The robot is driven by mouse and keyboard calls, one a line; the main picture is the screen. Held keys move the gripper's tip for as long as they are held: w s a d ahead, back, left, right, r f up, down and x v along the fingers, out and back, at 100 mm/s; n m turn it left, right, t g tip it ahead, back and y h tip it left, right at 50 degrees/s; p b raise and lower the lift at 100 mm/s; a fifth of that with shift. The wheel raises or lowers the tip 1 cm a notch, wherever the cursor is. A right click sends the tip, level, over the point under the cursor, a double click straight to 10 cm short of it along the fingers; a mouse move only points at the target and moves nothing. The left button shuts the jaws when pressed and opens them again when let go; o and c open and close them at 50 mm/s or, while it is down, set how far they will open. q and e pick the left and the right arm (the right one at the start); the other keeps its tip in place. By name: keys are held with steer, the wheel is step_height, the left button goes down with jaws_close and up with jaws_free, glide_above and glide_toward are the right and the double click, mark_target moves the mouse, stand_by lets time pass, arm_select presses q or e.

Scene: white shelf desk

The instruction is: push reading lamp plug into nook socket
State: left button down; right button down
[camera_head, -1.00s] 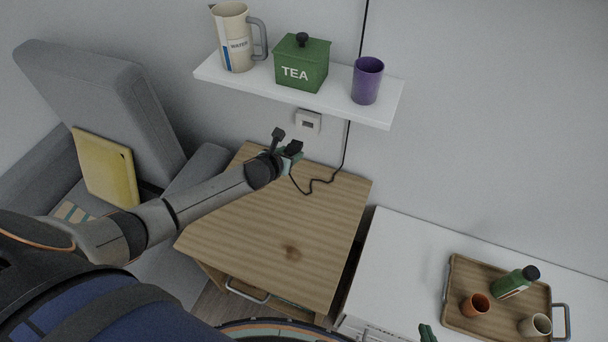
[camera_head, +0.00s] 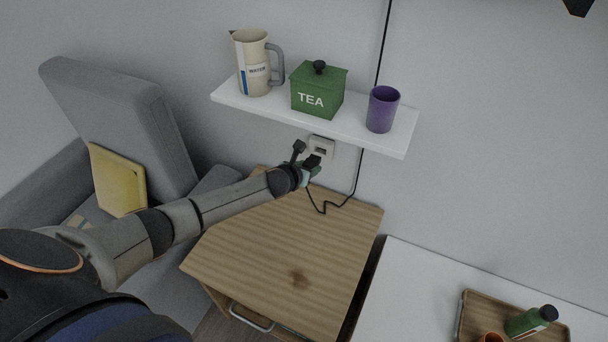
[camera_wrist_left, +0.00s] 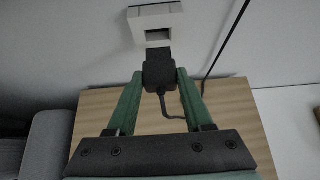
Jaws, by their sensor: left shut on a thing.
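The black plug (camera_wrist_left: 160,75) is held between the green fingers of my left gripper (camera_wrist_left: 153,82), which is shut on it. In the head view my left gripper (camera_head: 310,168) is just below the pale wall socket (camera_head: 321,146). The socket (camera_wrist_left: 154,14) shows a dark square opening in the wrist view, just beyond the plug's dark front end. I cannot tell whether the plug touches the socket. A black cord (camera_head: 325,208) runs from the plug over the wooden desk and up the wall. The reading lamp is not clearly seen. My right gripper is not in view.
A white shelf (camera_head: 300,118) overhangs the socket, bearing a water jug (camera_head: 252,62), a green tea box (camera_head: 318,90) and a purple cup (camera_head: 382,109). The wooden desktop (camera_head: 290,240) is mostly clear. A grey armchair (camera_head: 115,110) stands left.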

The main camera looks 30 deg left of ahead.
mark_target(316, 156)
arm_select(q)
steer(key=shift+w, duration=0.8)
steer(key=shift+p, duration=0.3)
stand_by(1.4)
steer(key=shift+w+a, duration=0.1)
steer(key=shift+w, duration=0.4)
steer(key=shift+w+b, duration=0.3)
steer(key=shift+b, duration=0.1)
steer(key=shift+w+b, duration=0.45)
steer(key=shift+w, duration=0.4)
steer(key=shift+c, duration=1.1)
jaws_free()
